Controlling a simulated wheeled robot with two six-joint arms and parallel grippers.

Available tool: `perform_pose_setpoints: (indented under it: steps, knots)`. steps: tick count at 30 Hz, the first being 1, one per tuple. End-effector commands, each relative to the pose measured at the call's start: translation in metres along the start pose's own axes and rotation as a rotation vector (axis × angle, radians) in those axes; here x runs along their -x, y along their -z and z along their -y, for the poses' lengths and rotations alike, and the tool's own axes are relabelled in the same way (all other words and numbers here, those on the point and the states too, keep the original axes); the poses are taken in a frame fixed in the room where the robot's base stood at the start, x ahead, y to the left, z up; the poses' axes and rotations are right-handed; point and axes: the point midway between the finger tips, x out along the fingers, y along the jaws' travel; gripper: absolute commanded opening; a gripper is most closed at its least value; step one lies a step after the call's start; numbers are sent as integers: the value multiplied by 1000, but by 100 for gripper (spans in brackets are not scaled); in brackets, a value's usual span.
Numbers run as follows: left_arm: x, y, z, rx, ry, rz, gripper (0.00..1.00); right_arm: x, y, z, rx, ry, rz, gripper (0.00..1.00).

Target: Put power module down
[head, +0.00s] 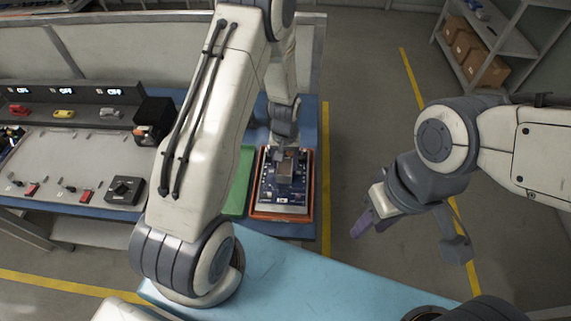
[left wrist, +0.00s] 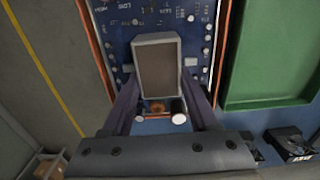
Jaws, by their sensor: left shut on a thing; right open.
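The power module (left wrist: 157,72) is a grey box with a brown top face. My left gripper (left wrist: 159,92) is shut on it, with a finger on each side. The module is over a blue circuit board (left wrist: 118,45) in an orange-rimmed tray (head: 284,216); I cannot tell whether it touches the board. In the head view the module (head: 286,172) shows just below my left gripper (head: 284,152), over the middle of the board. My right gripper (head: 367,224) is open and empty, over the floor to the right of the table.
A green tray (head: 239,182) lies left of the orange-rimmed one. A black box-shaped device (head: 154,121) and a grey workbench panel (head: 82,152) with switches stand further left. A shelf with brown boxes (head: 465,45) is at the back right. The floor between is clear.

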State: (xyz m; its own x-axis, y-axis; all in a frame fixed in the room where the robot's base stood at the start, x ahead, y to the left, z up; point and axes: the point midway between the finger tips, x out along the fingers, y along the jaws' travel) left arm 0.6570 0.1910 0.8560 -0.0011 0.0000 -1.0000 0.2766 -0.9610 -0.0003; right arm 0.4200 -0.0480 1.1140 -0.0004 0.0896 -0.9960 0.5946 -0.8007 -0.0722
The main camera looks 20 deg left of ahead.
Motion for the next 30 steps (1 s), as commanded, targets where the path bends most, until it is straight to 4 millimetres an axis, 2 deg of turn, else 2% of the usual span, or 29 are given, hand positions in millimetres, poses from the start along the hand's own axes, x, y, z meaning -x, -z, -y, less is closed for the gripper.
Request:
perform_pose_setpoints:
  steps: [6, 18, 19, 20, 21, 30]
  knots:
    - [-16, 1, 0, 0, -1, -3, 0, 6, 0, 0, 0, 0, 0, 41]
    - [-22, 1, 0, 0, -1, -3, 0, 1, 0, 0, 0, 0, 0, 41]
    - [-22, 0, 0, 0, 0, -1, 71, 2, 0, 0, 0, 0, 0, 41]
    - [-21, 0, 0, 0, 0, -1, 83, 3, 0, 0, 0, 0, 0, 41]
    - [-21, 0, 0, 0, 0, -1, 90, 3, 0, 0, 0, 0, 0, 41]
    - [-20, 0, 0, 0, 0, -1, 90, 4, 0, 0, 0, 0, 0, 41]
